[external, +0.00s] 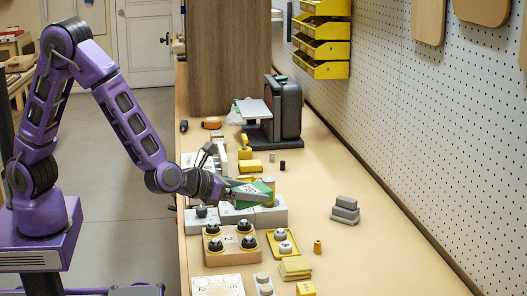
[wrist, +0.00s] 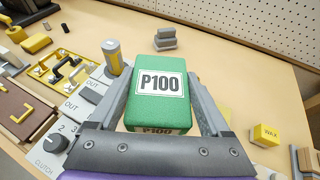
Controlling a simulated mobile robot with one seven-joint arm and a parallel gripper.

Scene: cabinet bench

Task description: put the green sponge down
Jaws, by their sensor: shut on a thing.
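A green block marked P100, the green sponge (wrist: 160,105), fills the middle of the wrist view. My gripper (wrist: 161,112) is shut on it, with one grey finger along each side. In the external view the sponge (external: 262,188) is partly covered by my gripper (external: 243,192). It is above or close to the row of grey boxes (external: 268,217) on the bench. I cannot tell whether its underside touches anything.
A yellow WAX block (wrist: 265,135) lies at right in the wrist view. A knob box (external: 232,244) stands in front.

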